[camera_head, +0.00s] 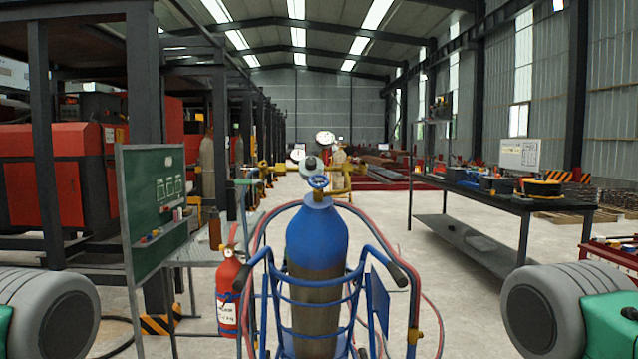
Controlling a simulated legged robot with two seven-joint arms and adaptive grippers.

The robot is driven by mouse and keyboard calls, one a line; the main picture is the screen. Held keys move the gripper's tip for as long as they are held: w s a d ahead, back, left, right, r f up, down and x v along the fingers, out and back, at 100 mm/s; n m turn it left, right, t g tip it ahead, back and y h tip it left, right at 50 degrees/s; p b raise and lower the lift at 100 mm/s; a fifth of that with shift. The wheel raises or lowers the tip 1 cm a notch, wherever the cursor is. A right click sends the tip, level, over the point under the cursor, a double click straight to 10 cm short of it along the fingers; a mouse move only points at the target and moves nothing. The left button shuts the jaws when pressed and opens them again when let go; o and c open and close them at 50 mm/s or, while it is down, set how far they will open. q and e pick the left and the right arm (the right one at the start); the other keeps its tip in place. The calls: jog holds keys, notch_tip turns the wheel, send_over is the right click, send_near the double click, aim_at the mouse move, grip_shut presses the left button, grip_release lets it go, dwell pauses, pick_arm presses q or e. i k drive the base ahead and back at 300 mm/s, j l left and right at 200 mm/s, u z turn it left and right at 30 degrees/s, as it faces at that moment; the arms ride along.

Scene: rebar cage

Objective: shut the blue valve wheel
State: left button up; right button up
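The blue valve wheel (318,182) sits on top of a gas cylinder (316,240) with a blue upper part and a darker lower part. The cylinder stands upright in a blue tubular cart (305,298) straight ahead of me. Brass valve fittings and round gauges (313,165) are at the cylinder top, just behind the wheel. Whether the valve is open or shut cannot be read from the wheel. Parts of my arms show at the lower left and lower right edges, well apart from the wheel. Neither of my grippers is in view.
A red fire extinguisher (229,293) is at the cart's left, near a green board (155,210). Red and blue hoses (254,240) loop around the cylinder. A dark workbench (500,195) stands at the right. The floor (450,315) between cart and bench is mostly clear.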

aim_at(318, 178)
jog(key=i+j+u, duration=0.1)
jog(key=i+u, duration=0.2)
jog(key=i, duration=0.65)
